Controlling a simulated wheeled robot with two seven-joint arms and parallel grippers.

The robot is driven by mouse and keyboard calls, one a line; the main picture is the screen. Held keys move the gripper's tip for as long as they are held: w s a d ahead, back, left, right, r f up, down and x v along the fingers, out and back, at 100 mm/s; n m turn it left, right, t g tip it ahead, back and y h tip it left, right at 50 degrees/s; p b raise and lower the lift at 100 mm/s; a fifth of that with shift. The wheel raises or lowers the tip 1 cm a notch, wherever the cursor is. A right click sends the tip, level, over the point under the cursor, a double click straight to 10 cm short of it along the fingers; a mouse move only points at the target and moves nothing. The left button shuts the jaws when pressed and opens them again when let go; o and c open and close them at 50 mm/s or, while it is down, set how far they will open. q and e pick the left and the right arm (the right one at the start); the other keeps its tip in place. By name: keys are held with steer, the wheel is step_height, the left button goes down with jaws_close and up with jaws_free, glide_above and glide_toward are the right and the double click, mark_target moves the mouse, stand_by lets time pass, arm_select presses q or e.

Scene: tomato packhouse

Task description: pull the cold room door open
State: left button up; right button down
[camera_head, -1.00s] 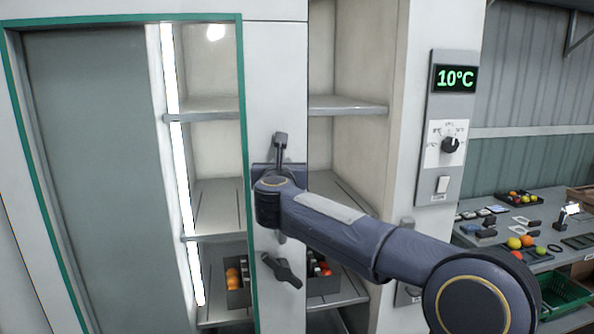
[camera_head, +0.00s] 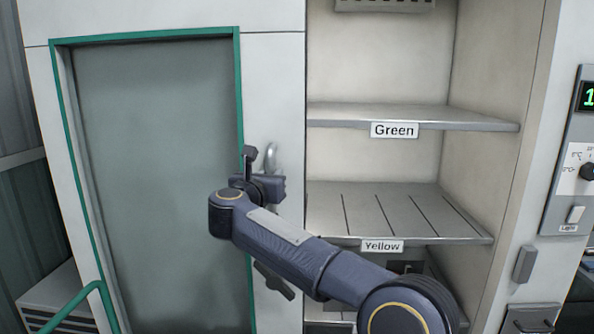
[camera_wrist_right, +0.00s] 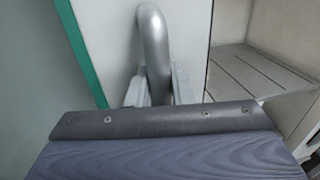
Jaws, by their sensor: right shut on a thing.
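The cold room door (camera_head: 273,95) is white, with a grey window pane (camera_head: 155,170) in a green frame. It stands open, and the shelves show past its right edge. Its curved metal handle (camera_head: 271,157) rises above my right gripper (camera_head: 270,182). In the right wrist view the handle (camera_wrist_right: 152,40) runs down between the two fingers of the right gripper (camera_wrist_right: 156,88), which are shut on it. My right forearm crosses in front of the door's lower part and the lower shelf. My left gripper is not in view.
Inside are a shelf labelled Green (camera_head: 480,122) and a shelf labelled Yellow (camera_head: 462,232), both bare where seen. A control panel (camera_head: 568,170) is on the wall at right. A green tube (camera_head: 75,300) and a grey slatted unit (camera_head: 48,298) are at lower left.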

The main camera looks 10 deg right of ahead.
steer(key=shift+w+a, duration=0.2)
steer(key=shift+a, duration=0.55)
steer(key=c, duration=1.3)
jaws_free()
steer(key=shift+d, duration=0.1)
steer(key=shift+c, duration=0.2)
steer(key=b+v, duration=0.3)
steer(key=v, duration=0.4)
steer(key=shift+s+a, duration=0.2)
steer(key=shift+s, duration=0.15)
